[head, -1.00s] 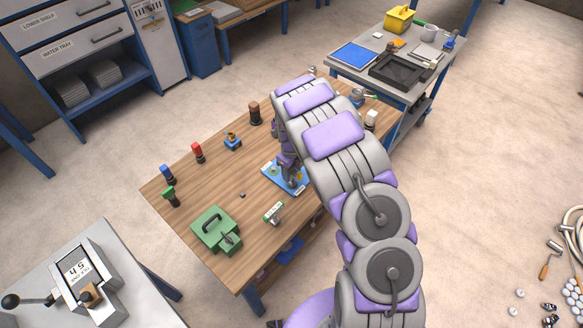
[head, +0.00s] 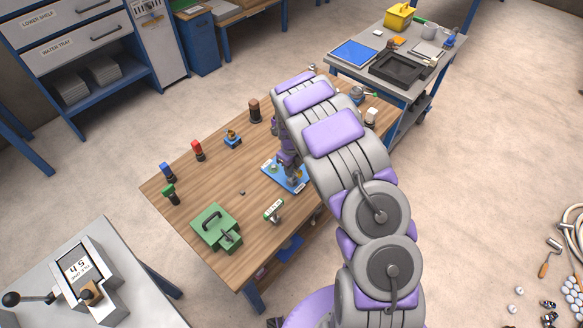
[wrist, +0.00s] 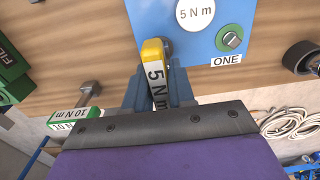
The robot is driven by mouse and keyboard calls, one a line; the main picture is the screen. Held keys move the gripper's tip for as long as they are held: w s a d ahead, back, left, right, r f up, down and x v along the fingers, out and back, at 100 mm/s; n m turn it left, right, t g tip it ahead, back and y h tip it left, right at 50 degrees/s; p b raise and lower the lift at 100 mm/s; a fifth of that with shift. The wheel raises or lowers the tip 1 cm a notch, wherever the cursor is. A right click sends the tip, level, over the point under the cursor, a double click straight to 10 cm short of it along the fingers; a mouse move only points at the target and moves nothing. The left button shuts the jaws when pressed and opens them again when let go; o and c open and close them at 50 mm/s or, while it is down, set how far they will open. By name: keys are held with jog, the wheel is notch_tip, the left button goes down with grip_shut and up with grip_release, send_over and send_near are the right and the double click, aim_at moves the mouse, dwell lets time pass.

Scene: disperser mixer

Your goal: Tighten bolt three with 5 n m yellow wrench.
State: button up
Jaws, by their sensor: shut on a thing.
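My gripper (wrist: 158,95) is shut on the yellow wrench (wrist: 154,62), which has "5 N m" on its side. In the wrist view the wrench reaches up over the lower edge of the blue plate (wrist: 205,47). A grey round part (wrist: 168,46) shows just beside the wrench's far end; I cannot tell whether they touch. The plate bears a white "5 N m" disc (wrist: 194,12) and a green-topped bolt (wrist: 232,40) labelled "ONE". No label reading "THREE" is legible. In the head view my arm partly covers the plate (head: 271,173).
A green "10 N m" wrench (wrist: 76,120) lies near the plate, also seen in the head view (head: 273,210). A green box (head: 213,228) stands on the wooden table (head: 195,185). A trolley (head: 345,76) stands behind.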

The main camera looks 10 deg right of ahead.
grip_shut()
jog(key=shift+f+m+b, duration=0.1)
jog(key=shift+m+b, duration=0.45)
jog(key=shift+m, duration=0.25)
jog(key=m+b, duration=0.1)
jog(key=m, duration=0.3)
jog(key=o, duration=0.9)
grip_release()
